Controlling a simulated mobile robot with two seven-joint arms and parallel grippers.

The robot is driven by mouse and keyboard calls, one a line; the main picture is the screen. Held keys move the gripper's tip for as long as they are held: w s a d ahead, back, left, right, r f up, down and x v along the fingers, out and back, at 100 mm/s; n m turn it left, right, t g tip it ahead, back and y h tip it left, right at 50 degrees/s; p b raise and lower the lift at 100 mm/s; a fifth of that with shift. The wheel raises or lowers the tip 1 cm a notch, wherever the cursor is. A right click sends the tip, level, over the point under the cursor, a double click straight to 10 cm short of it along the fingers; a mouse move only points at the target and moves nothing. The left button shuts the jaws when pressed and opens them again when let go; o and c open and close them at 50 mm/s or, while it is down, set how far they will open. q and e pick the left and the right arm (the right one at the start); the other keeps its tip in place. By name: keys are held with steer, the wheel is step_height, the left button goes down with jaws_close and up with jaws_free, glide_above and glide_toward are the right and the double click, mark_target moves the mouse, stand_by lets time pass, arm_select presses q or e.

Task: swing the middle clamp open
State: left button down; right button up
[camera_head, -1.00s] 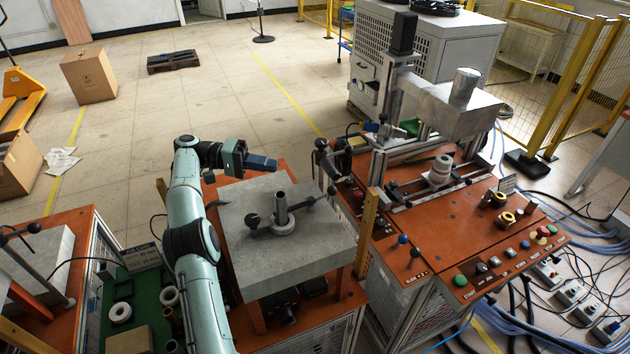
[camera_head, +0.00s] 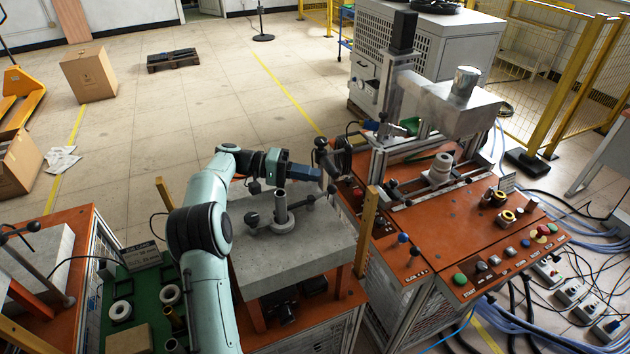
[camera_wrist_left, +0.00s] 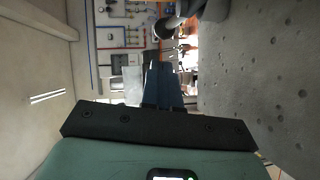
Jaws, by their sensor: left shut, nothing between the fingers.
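The middle clamp (camera_head: 281,210) stands on a grey stone-like block (camera_head: 305,250) on the orange table. It has a grey upright post on a round base, and a bar with black ball knobs (camera_head: 252,218) at its left end and toward the right. My left gripper (camera_head: 318,175) reaches in from the left, above the block's far side. Its blue fingers are shut and empty, pointing right, beyond the post. In the left wrist view the blue fingers (camera_wrist_left: 163,84) are together, with the grey block beside them at right. A dark rounded part (camera_wrist_left: 165,26) lies ahead. My right gripper is not in view.
An orange machine table (camera_head: 460,235) with buttons and a metal press stands at right. A dark jointed fixture (camera_head: 323,150) is close to my left fingertips. A yellow post (camera_head: 366,230) rises at the block's right. Green tray (camera_head: 145,290) with rings sits at lower left.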

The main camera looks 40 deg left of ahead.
arm_select(q)
steer(key=shift+s+d+f, duration=0.1)
steer(key=shift+s+d, duration=0.1)
steer(key=shift+d, duration=0.35)
steer(key=shift+s+d+f, duration=0.1)
steer(key=shift+s+d, duration=0.1)
steer(key=shift+d, duration=0.5)
